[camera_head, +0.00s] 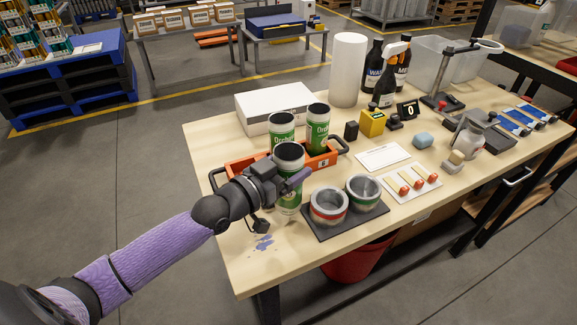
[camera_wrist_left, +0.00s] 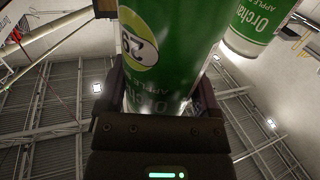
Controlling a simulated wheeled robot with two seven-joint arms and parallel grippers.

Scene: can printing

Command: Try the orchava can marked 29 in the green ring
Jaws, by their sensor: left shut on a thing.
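My left gripper (camera_head: 280,184) is shut on a green and white orchava can (camera_head: 289,157) with a dark top, upright at the front of the orange crate. In the left wrist view the held can (camera_wrist_left: 185,50) fills the jaws (camera_wrist_left: 160,105). Its round yellow label (camera_wrist_left: 138,48) shows a number starting with 2; the second digit is hard to read. The green ring (camera_head: 363,193) is a grey cup with a green band, right of the red-banded ring (camera_head: 328,206). Both sit on a dark base (camera_head: 350,223), right of the can. My right gripper is out of view.
Two more orchava cans (camera_head: 318,128) (camera_head: 281,130) stand in the orange crate (camera_head: 238,164). A white card (camera_head: 383,158) and a tray with red-tipped pieces (camera_head: 424,172) lie right of the rings. Blue smears (camera_head: 263,243) mark the front left tabletop.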

